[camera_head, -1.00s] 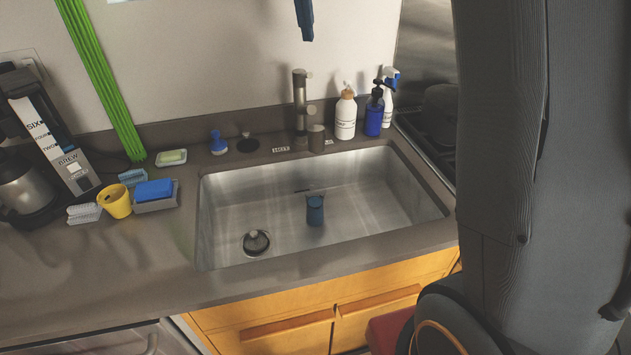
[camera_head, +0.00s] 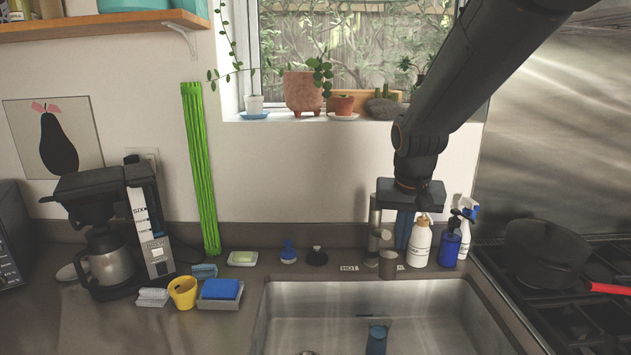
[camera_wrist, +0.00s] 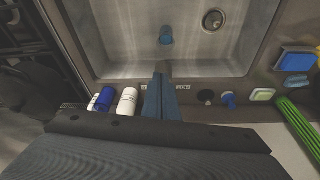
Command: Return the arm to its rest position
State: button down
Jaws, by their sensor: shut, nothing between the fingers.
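My gripper (camera_head: 402,240) hangs from my dark arm, pointing down in front of the wall behind the sink. Its blue fingers are together with nothing between them. They partly overlap the faucet (camera_head: 374,215) and stand beside the white soap bottle (camera_head: 420,244) in the head view. In the wrist view my gripper (camera_wrist: 160,82) points toward the back edge of the sink (camera_wrist: 115,68). I cannot tell how far the fingertips are from the faucet. My arm reaches in from the upper right.
A blue cup (camera_head: 376,341) stands in the sink. Blue (camera_head: 449,246) and white spray bottles are at right, near a black pot (camera_head: 545,254) on the stove. A coffee maker (camera_head: 112,235), yellow cup (camera_head: 183,292) and sponge (camera_head: 221,289) are at left. Potted plants (camera_head: 303,93) line the windowsill.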

jog(key=s+f+n, duration=0.1)
jog(key=s+f, duration=0.3)
jog(key=s, duration=0.4)
jog(key=s+f+n, duration=0.1)
jog(key=s+f, duration=0.4)
jog(key=s, duration=0.3)
notch_tip(320, 180, down, 11)
jog(key=g+b, duration=0.1)
jog(key=b, duration=0.9)
jog(key=shift+g+y, duration=0.4)
